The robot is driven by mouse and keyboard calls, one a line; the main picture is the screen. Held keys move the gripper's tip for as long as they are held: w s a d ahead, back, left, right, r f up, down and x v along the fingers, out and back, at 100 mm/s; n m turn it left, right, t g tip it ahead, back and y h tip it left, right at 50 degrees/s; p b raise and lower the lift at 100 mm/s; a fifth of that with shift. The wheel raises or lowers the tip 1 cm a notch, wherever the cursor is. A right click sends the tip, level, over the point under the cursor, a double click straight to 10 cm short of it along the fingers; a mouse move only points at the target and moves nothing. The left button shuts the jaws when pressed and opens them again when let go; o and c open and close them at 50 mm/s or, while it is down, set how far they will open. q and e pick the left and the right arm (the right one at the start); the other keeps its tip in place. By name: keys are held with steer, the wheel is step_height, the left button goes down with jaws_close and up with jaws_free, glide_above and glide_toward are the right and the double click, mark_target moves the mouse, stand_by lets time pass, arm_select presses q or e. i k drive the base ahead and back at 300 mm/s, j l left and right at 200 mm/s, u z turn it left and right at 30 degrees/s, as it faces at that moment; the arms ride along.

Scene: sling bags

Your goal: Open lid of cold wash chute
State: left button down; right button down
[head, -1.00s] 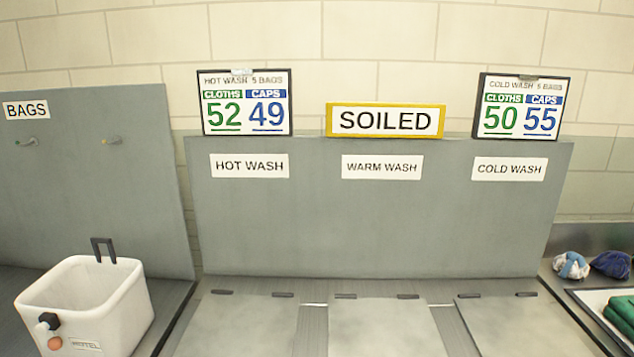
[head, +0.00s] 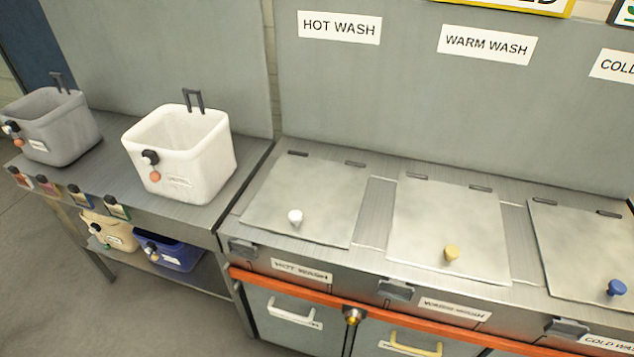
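The cold wash chute lid (head: 585,247) is a flat grey metal panel at the right edge of the head view, partly cut off. It lies shut on the counter, with a blue knob (head: 617,288) near its front edge and dark hinges at its back. The cold wash sign (head: 615,66) on the panel behind it is cut off by the frame. Neither of my grippers shows in the view.
The warm wash lid (head: 450,225) with a yellow knob and the hot wash lid (head: 305,195) with a white knob lie shut to the left. An orange rail (head: 300,290) runs along the front. A white bag (head: 185,150) and a grey bag (head: 58,125) stand on the left table.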

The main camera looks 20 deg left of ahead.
mark_target(586, 256)
steer(key=z, duration=1.25)
